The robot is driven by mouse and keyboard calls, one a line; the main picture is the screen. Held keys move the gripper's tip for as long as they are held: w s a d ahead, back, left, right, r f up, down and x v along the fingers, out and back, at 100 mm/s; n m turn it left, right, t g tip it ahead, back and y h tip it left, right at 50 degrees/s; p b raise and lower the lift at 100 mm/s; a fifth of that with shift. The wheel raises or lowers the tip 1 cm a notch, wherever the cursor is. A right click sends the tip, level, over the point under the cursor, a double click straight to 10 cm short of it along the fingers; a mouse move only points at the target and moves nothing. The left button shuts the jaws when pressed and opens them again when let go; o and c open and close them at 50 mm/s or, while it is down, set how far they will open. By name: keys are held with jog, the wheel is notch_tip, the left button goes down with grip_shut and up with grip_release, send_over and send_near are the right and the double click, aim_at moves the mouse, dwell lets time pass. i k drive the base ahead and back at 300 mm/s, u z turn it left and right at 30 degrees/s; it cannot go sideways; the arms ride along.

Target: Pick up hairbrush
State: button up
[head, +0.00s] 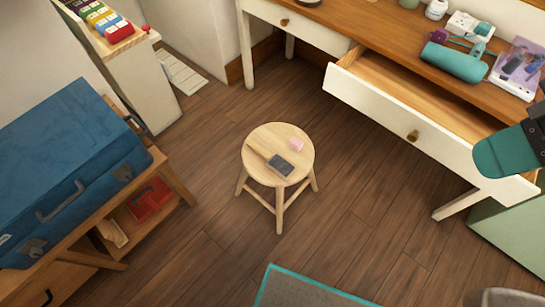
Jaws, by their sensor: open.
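A hairbrush (281,165) with a dark rectangular head and a pale wooden handle lies flat on a small round wooden stool (262,136). Its handle points to the upper left and blends with the seat. A small pink block-like item (296,144) lies on the stool just above and right of the brush head, apart from it. Part of my arm, teal and black, shows at the right edge, well away from the stool.
A blue suitcase (70,165) lies on a wooden rack at left. Wooden floor (345,215) around the stool is clear; a teal-edged rug (300,290) lies below.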

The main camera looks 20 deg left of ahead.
aim_at(283, 168)
jog(key=z, duration=1.1)
jog(key=i, duration=0.85)
jog(key=u, duration=3.15)
jog(key=i, duration=0.5)
jog(key=z, duration=0.1)
